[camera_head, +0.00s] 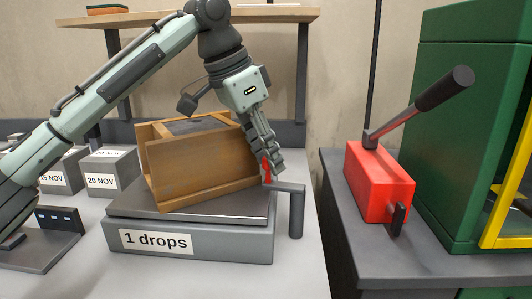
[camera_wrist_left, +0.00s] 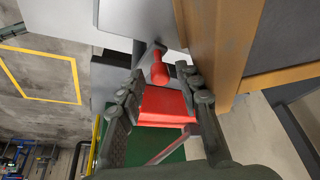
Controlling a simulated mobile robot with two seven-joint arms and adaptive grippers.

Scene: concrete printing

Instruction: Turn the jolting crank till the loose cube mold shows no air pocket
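The loose cube mold (camera_head: 200,168), a wooden box with grey mix (camera_head: 195,126) at its top, sits askew on the jolting table (camera_head: 135,205). The table's front label reads "1 drops". No air pocket can be made out at this size. The jolting crank (camera_head: 285,187) is at the table's right side, with a grey arm and a red grip. My left gripper (camera_head: 267,168) points down at the red grip. In the left wrist view, the red grip (camera_wrist_left: 160,70) is between the spread fingers (camera_wrist_left: 160,82), with a gap visible. My right gripper is out of view.
Grey cubes with date labels (camera_head: 108,172) stand left of the table. A red box with a lever (camera_head: 380,182) stands on the right counter, beside a green cabinet (camera_head: 465,130). A wooden shelf (camera_head: 275,15) is above. A gap separates the two counters.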

